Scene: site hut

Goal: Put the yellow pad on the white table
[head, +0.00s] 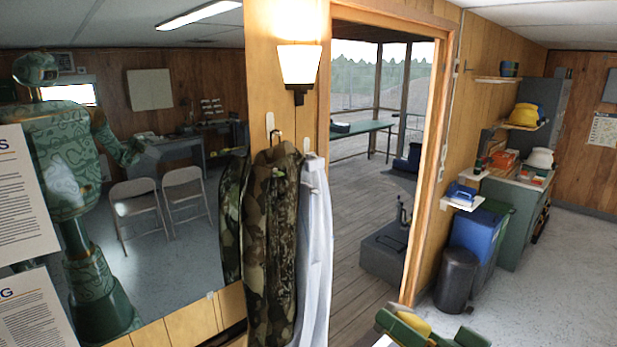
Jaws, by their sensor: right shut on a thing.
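My right gripper (432,328) shows at the bottom edge, right of centre, with green fingers. It is shut on a yellow thing, which looks like the yellow pad (413,323); only part of it shows between the fingers. A small pale edge (383,341) shows beside the gripper at the bottom; I cannot tell whether it belongs to the white table. No white table shows clearly. My left gripper is not in view.
A large mirror (160,250) on the left reflects me and folding chairs. Camouflage and white coats (272,230) hang by an open doorway (360,230). A black bin (456,280) and blue bin (478,238) stand right of it. Floor at right (560,270) is clear.

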